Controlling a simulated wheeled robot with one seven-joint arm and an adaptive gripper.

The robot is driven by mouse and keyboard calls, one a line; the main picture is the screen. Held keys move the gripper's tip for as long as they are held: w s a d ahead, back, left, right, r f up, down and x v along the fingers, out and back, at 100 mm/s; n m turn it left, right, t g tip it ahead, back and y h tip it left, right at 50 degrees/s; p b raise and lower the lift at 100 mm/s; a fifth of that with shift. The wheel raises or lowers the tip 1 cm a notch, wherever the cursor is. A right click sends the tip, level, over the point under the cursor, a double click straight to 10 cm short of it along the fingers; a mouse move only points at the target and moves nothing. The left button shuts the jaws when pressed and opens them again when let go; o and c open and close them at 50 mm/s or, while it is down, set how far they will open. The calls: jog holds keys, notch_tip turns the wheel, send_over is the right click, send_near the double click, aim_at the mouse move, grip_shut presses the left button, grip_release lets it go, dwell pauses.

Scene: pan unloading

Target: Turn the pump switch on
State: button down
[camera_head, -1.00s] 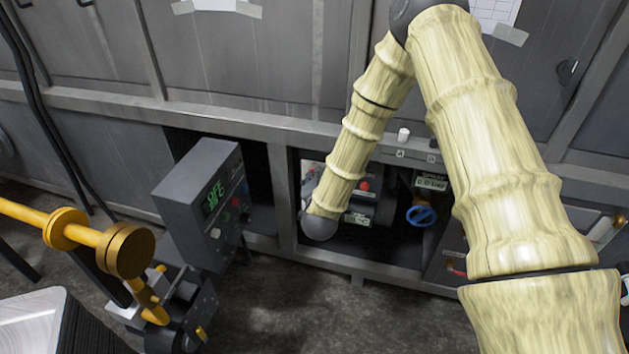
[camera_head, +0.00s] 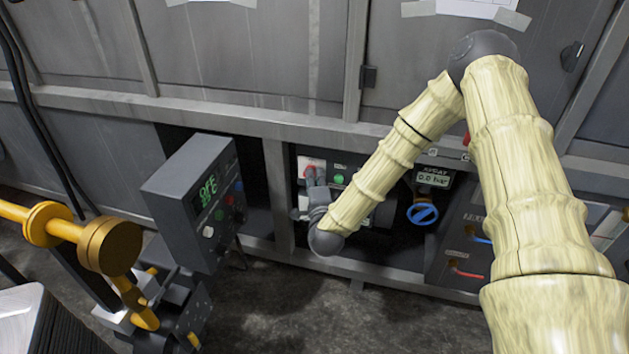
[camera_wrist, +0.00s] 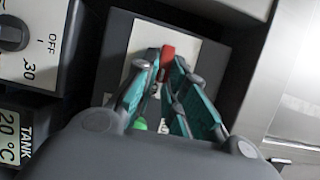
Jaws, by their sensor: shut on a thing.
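The pump switch shows in the wrist view as a red lever (camera_wrist: 168,54) on a white plate (camera_wrist: 150,38). My gripper (camera_wrist: 166,76) has its teal fingers shut on this red lever, one finger on each side. In the head view my gripper (camera_head: 315,183) reaches into the open bay, its tips at the white plate with a bit of the red switch (camera_head: 312,166) showing. A green indicator (camera_wrist: 140,124) lies between my fingers in the wrist view and beside the gripper in the head view. The fingers partly hide the plate's lettering.
A blue valve wheel (camera_head: 422,213) sits below a 0.0 bar gauge (camera_head: 433,179) to the right. A grey control box (camera_head: 193,200) with green digits stands left of the bay. A yellow pipe (camera_head: 75,232) juts in from the left.

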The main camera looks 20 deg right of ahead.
dwell(0.5)
jog(key=c, duration=1.5)
grip_release()
jog(key=v, duration=1.2)
jog(key=shift+f, duration=0.1)
